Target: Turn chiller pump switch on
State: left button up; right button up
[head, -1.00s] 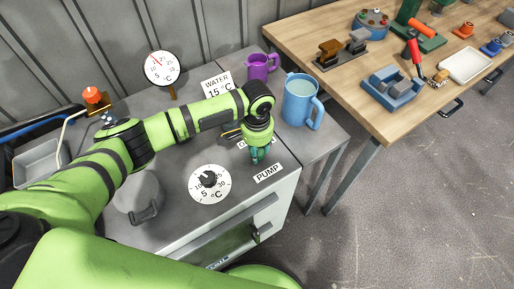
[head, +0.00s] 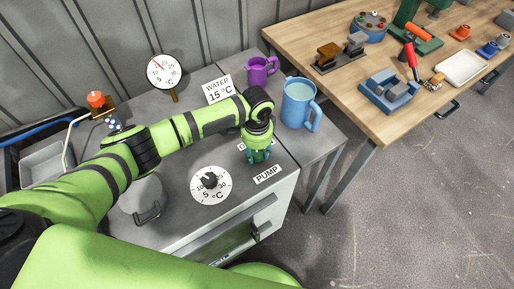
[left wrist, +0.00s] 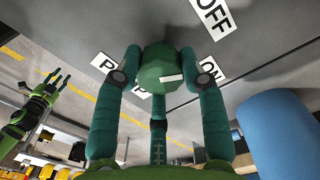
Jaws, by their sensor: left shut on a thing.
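The pump switch (left wrist: 160,66) is a green many-sided knob with a white mark on it. The mark points right, towards the ON label (left wrist: 208,70). The OFF label (left wrist: 213,15) is farther up, and the PUMP label (left wrist: 118,75) is on the left; it also shows in the head view (head: 268,174). My left gripper (left wrist: 158,75) has its teal fingers around the knob and is shut on it. In the head view the left gripper (head: 257,157) points down at the chiller top and hides the knob. My right gripper (left wrist: 52,80) shows small in the left wrist view, fingers spread, apart from everything.
The chiller top also bears a temperature dial (head: 210,185), a WATER 15 °C sign (head: 218,89) and a round gauge (head: 163,71). A wooden workbench (head: 330,78) is at right.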

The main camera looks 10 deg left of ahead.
aim_at(256, 152)
pick_arm(q)
jog(key=m, duration=0.3)
jog(key=shift+m+p, duration=0.3)
jog(key=shift+p, duration=0.05)
jog(key=shift+m, duration=1.5)
jog(key=o, duration=1.1)
jog(key=shift+o, duration=0.2)
jog(key=shift+r, duration=0.2)
notch_tip(256, 152, up, 12)
jog(key=shift+f, duration=0.2)
